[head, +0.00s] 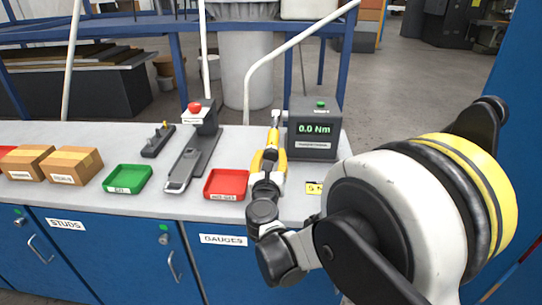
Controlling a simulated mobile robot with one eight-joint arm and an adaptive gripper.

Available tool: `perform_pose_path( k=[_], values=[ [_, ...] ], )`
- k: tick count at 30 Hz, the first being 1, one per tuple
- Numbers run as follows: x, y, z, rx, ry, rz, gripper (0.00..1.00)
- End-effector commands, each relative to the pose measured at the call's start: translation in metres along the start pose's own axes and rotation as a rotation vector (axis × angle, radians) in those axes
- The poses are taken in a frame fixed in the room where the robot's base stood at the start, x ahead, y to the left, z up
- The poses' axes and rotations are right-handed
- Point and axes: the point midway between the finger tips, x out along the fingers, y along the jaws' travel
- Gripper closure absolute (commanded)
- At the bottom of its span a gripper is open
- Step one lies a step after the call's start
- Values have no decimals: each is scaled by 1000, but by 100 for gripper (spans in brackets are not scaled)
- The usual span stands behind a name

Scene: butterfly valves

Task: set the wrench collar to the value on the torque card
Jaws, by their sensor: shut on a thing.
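My gripper (272,146), with yellow parts, is over the bench just left of the torque tester (315,137). It is shut on what looks like the wrench (277,117). Only a small silver end shows beyond the fingers, close to the tester's left side; my gripper hides the rest, and I cannot make out the collar or its scale. I cannot tell whether the wrench touches the tester. The tester's green display reads 0.0 Nm. A small yellow and white card (314,188), perhaps the torque card, lies at the bench's front edge, partly hidden by my arm; its value is not readable.
A red tray (226,197) is just left of my gripper. Further left are a dark fixture with a red knob (195,108), a green tray (127,191) and cardboard boxes (72,157). Blue cabinets (110,255) are under the bench (110,137). A bent white pipe (290,45) rises behind.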

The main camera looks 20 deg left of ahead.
Motion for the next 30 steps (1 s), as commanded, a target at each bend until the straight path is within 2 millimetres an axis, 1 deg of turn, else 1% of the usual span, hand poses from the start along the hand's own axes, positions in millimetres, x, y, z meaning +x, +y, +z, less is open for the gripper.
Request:
perform_pose_path(
  k=[8, 30],
  values=[
    [0, 0, 0, 217, 0, 3, 93],
    [0, 0, 0, 920, 0, 14, 93]
  ],
)
